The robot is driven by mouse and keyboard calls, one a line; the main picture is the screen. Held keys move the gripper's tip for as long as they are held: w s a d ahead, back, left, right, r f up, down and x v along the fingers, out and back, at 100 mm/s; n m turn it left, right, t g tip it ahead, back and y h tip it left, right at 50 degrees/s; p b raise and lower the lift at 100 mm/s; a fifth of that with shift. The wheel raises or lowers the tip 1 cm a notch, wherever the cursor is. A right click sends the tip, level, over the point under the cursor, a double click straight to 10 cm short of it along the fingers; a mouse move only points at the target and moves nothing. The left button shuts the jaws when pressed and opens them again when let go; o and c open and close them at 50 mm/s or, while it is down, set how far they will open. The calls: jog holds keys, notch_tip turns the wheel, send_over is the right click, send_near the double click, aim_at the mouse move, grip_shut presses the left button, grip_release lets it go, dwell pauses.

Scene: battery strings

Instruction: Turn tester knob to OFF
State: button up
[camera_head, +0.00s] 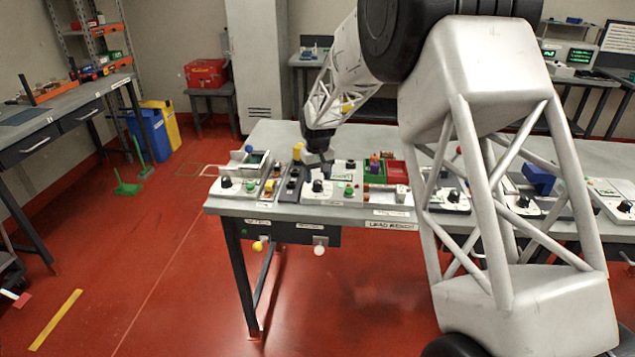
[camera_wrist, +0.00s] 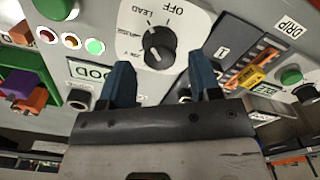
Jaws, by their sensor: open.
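The tester knob (camera_wrist: 160,43) is a black round knob on a white dial plate in the wrist view. OFF and LEAD are printed around it, with another mark at its lower left; its exact pointer direction is hard to read. In the head view the black knob (camera_head: 317,186) sits on the tester panel (camera_head: 336,198) at the bench's front. My gripper (camera_wrist: 160,66) is open, its two blue fingers to either side of the knob's lower part in the wrist view. No contact with the knob is visible. In the head view my gripper (camera_head: 321,165) is just above the panel.
Beside the knob are indicator lights, one lit green (camera_wrist: 95,46), and a green button (camera_wrist: 291,76). Purple and orange pieces (camera_wrist: 27,91) in a green tray are at the left. Other panels crowd the bench (camera_head: 230,208).

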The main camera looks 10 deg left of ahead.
jog(key=shift+f, duration=1.25)
jog(key=c, duration=0.8)
